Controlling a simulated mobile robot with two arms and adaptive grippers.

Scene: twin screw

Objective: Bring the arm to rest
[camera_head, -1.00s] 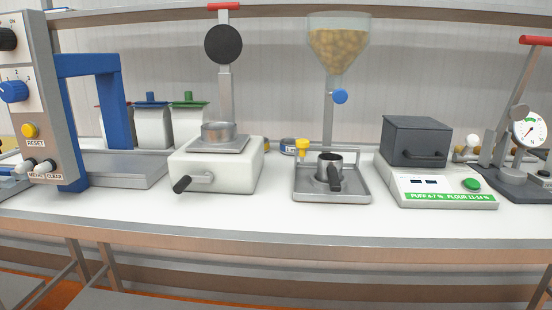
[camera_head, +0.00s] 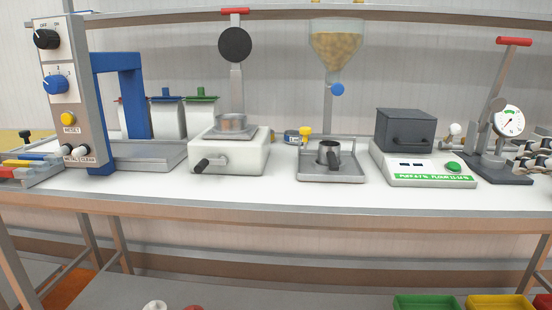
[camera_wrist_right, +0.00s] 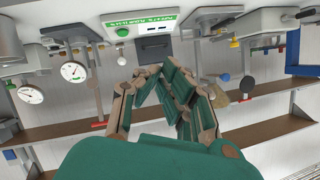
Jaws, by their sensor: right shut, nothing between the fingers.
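My right gripper (camera_wrist_right: 165,78) shows in the right wrist view, with its green and brown fingers drawn together and nothing between them. It is clear of the bench equipment, which appears upside down beyond it. My left gripper is not in view.
The white bench (camera_head: 285,202) carries a blue-framed control unit (camera_head: 132,62), a white box with crank (camera_head: 228,152), a hopper (camera_head: 335,50) over a tray, a dark box (camera_head: 404,130) on a scale and a gauge press (camera_head: 509,120). Green (camera_head: 427,302) and yellow (camera_head: 498,302) bins stand below.

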